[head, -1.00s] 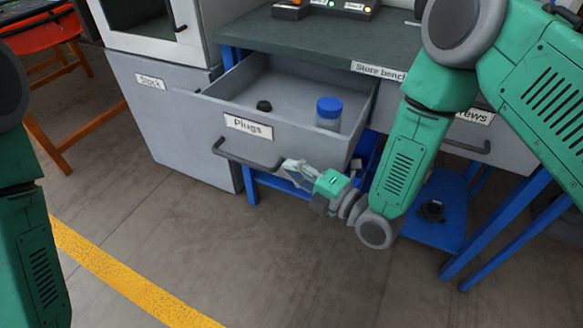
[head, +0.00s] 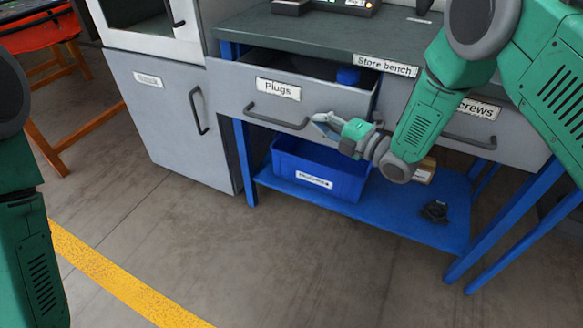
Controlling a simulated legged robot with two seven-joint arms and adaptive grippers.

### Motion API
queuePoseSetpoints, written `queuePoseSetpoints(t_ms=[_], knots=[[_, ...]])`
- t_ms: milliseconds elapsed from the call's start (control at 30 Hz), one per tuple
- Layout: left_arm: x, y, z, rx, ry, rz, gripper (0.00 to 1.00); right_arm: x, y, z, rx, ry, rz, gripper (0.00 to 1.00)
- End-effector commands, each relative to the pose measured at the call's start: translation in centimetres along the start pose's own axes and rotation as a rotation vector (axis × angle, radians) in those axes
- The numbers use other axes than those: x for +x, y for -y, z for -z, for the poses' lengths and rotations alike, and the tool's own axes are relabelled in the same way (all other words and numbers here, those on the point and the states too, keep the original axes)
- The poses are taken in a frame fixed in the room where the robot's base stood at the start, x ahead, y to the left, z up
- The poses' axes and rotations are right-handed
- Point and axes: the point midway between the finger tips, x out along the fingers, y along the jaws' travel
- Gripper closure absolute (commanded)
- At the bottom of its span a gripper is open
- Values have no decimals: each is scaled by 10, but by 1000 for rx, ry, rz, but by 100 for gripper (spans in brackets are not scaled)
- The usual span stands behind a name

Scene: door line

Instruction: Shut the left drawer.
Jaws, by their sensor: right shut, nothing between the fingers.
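The left drawer (head: 235,98), grey and labelled "Plugs", is under the store bench (head: 290,32) and stands a little way open. A narrow dark gap shows behind its front. The blue lid of a jar (head: 348,75) shows inside at the right; the rest of the inside is hidden. The drawer has a dark bar handle (head: 275,118). My right gripper (head: 322,122) is shut and empty, at the drawer front by the handle's right end; I cannot tell if it touches. My left gripper is out of view; only my left arm shows.
The right drawer (head: 510,128), its label partly hidden by my right arm, looks shut. A blue bin (head: 318,172) and a dark part (head: 435,211) are on the blue lower shelf (head: 400,215). A grey cabinet (head: 165,120) stands left. The floor in front is clear.

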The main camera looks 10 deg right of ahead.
Motion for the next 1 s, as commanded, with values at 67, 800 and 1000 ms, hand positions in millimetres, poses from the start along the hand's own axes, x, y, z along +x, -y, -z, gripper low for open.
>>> queuePoseSetpoints(t_ms=[67, 800, 1000], knots=[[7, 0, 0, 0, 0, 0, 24, 3, 2, -14, -3, 1, -2, 100], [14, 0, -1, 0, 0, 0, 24, 10, 0, -40, 0, 0, 0, 100], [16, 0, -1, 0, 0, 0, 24, 14, 1, -38, 0, -2, 0, 100]])
